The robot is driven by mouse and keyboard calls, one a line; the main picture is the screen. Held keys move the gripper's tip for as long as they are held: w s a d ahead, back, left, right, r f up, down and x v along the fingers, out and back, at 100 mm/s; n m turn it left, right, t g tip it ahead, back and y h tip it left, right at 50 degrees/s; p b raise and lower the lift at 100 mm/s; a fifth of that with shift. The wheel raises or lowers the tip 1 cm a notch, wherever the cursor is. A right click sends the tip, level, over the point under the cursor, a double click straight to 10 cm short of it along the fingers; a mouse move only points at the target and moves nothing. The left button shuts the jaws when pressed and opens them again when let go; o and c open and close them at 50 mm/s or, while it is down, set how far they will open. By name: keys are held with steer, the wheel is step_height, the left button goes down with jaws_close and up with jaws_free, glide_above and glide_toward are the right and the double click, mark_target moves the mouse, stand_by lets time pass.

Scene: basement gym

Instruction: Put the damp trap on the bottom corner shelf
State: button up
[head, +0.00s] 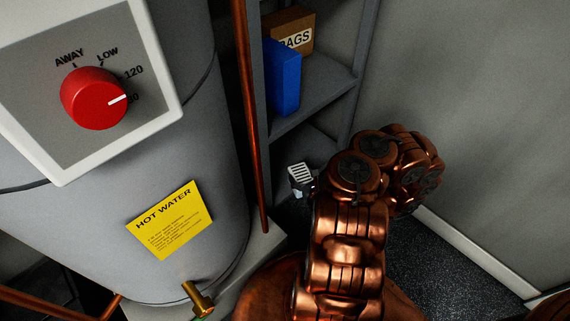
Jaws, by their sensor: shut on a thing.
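The damp trap (300,177) is a small white block with a slotted grey top, near the middle of the head view. My gripper (314,180) is mostly hidden behind my copper arm; only a small dark part shows at the trap's right side, shut on it. The trap shows in front of the lowest visible bay of the grey corner shelf (318,98). The bottom shelf board (308,146) is partly hidden by my arm and the trap. I cannot tell whether the trap touches the board.
A blue box (282,78) and a cardboard box marked BAGS (295,32) stand on the shelf above. A grey water heater (110,225) with a red dial (94,98) fills the left. A copper pipe (246,110) runs upright beside the shelf. A wall closes the right.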

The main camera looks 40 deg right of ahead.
steer(key=shift+a+f+b+x, duration=0.25)
steer(key=shift+b+x, duration=1)
steer(key=shift+x, duration=0.65)
steer(key=shift+a+f+b+x, duration=0.15)
steer(key=shift+a+b+x, duration=0.2)
steer(key=shift+b+x, duration=1.25)
steer(key=shift+a+f+b+x, duration=0.25)
steer(key=shift+b+x, duration=0.6)
steer(key=shift+x, duration=1.4)
steer(key=shift+a, duration=0.1)
steer(key=o, duration=1.7)
